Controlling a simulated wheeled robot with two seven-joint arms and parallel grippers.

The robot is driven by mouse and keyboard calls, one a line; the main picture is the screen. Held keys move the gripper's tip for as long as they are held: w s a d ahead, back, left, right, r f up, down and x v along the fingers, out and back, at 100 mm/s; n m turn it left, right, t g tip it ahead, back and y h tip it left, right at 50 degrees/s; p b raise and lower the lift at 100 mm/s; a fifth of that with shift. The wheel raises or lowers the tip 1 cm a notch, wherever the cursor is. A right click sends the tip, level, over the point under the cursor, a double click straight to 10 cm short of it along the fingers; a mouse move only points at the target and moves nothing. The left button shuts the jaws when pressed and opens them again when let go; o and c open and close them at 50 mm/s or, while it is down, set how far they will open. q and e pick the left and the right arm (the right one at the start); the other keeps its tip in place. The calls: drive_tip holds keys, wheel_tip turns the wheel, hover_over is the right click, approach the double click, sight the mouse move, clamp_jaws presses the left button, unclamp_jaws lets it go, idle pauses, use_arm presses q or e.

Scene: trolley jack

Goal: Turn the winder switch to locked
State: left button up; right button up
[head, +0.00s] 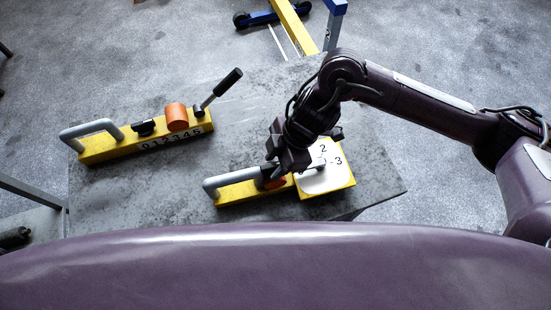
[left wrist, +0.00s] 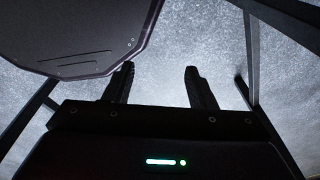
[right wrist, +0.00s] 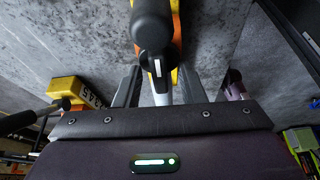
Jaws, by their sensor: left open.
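A yellow unit (head: 236,195) lies at the front of the grey table, with a grey handle at its left end and a white dial plate (head: 322,179) marked 2 and 3 at its right. My left gripper (left wrist: 160,88) is open and empty above the floor. I cannot tell which part is the winder switch.
A second yellow unit (head: 100,148) lies at the back left, with a grey handle, black knob, orange cylinder (head: 177,117), upright black-gripped lever (head: 222,87) and number scale. The grey table (head: 240,130) is clear between the units. A blue and yellow frame (head: 297,22) stands behind it.

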clamp_jaws()
drive_tip(key=shift+w+n, duration=0.1)
drive_tip(key=shift+n, duration=0.4)
drive_tip(key=n+g, duration=0.1)
drive_tip(key=n, duration=0.1)
drive_tip(key=shift+w+a+r+n+g, duration=0.1)
drive_tip(key=shift+n+g, duration=0.2)
drive_tip(key=shift+n, duration=0.1)
drive_tip(key=n+h, duration=0.1)
drive_tip(key=n, duration=0.1)
drive_tip(key=n+g+h, duration=0.1)
drive_tip(key=n, duration=0.2)
drive_tip(key=shift+w+a+n, duration=0.1)
drive_tip(key=shift+w+n, duration=0.05)
drive_tip(key=shift+n, duration=0.15)
drive_tip(key=n+h, duration=0.1)
drive_tip(key=n, duration=0.3)
drive_tip(key=shift+a+g+h, duration=0.15)
drive_tip(key=shift+g+h, duration=0.25)
drive_tip(key=shift+n+h+b, duration=0.35)
drive_tip(key=shift+n+h, duration=0.35)
drive_tip(key=shift+n, duration=1.5)
